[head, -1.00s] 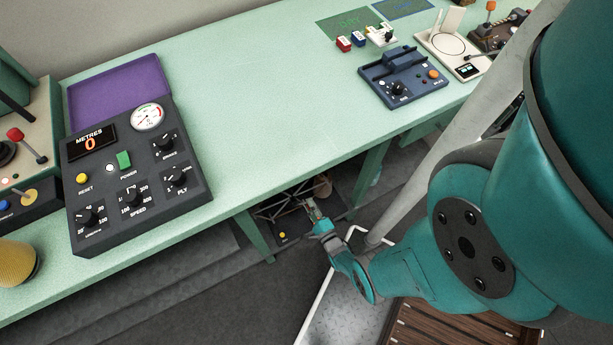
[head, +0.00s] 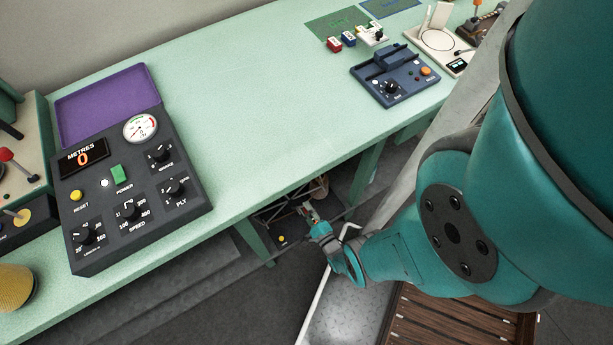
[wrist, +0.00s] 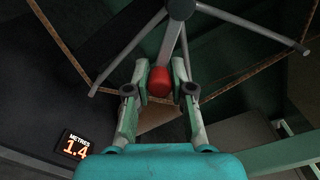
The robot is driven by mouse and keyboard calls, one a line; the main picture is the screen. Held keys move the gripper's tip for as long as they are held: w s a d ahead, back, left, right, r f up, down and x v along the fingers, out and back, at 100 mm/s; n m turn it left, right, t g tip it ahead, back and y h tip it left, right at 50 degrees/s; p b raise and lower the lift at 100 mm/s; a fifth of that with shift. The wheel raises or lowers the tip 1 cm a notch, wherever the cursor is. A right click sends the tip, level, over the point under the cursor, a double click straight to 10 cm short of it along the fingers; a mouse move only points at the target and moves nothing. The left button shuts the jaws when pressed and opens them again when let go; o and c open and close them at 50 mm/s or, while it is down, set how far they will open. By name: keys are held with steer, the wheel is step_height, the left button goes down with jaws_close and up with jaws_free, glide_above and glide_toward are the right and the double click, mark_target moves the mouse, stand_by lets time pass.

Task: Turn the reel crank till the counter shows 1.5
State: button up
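In the wrist view, the counter (wrist: 76,146) marked METRES reads 1.4 in orange digits. The red crank knob (wrist: 160,82) sits between the fingertips of my gripper (wrist: 162,84), which is shut on it with a finger on each side. The reel's grey arms (wrist: 131,53) spread from a hub at the top of that view. In the head view my gripper (head: 306,208) reaches below the bench's front edge, at the dark reel stand (head: 270,239).
A dark control panel (head: 110,226) on the green bench (head: 250,90) has another METRES display (head: 83,157) reading 0. A blue device (head: 395,77) sits at the right. Bench legs (head: 257,243) stand near my gripper. The bench middle is clear.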

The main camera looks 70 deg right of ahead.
steer(key=o, duration=0.3)
steer(key=v, duration=0.7)
steer(key=shift+a, duration=0.15)
steer(key=shift+s, duration=0.1)
steer(key=shift+c, duration=0.3)
